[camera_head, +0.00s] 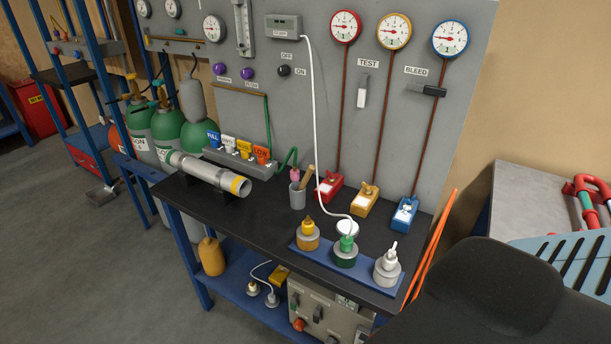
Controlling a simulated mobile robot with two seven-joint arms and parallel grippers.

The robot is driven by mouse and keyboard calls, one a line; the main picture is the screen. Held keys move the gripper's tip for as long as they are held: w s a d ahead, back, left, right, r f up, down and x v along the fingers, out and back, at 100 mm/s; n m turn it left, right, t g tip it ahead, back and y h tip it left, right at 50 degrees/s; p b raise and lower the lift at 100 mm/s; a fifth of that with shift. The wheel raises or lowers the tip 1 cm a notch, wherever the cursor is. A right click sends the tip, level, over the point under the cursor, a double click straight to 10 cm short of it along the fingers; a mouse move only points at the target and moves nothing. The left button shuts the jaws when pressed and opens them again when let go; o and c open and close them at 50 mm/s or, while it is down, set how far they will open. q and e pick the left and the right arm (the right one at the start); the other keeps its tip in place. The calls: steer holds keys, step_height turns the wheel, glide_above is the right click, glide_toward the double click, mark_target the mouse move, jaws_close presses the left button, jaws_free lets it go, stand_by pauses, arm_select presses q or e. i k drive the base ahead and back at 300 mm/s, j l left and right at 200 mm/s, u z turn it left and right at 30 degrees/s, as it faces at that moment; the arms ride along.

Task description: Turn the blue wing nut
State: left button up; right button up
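The likely blue wing nut fitting is the small blue block (404,213) at the right end of the black bench. It has a pale face and a small knob on top; the wing shape is too small to make out. A brown line runs from near it up to the blue-rimmed gauge (450,38). A yellow block (363,200) and a red block (328,187) of the same kind stand to its left. Neither of my grippers is in view.
A blue tray (315,257) with several capped fittings stands in front of the blocks. A grey tube (205,172) lies at the bench's left. Orange rods (432,245) lean at the bench's right end. A large dark rounded shape (490,300) fills the lower right.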

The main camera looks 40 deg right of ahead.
mark_target(409, 201)
steer(key=z, duration=1.1)
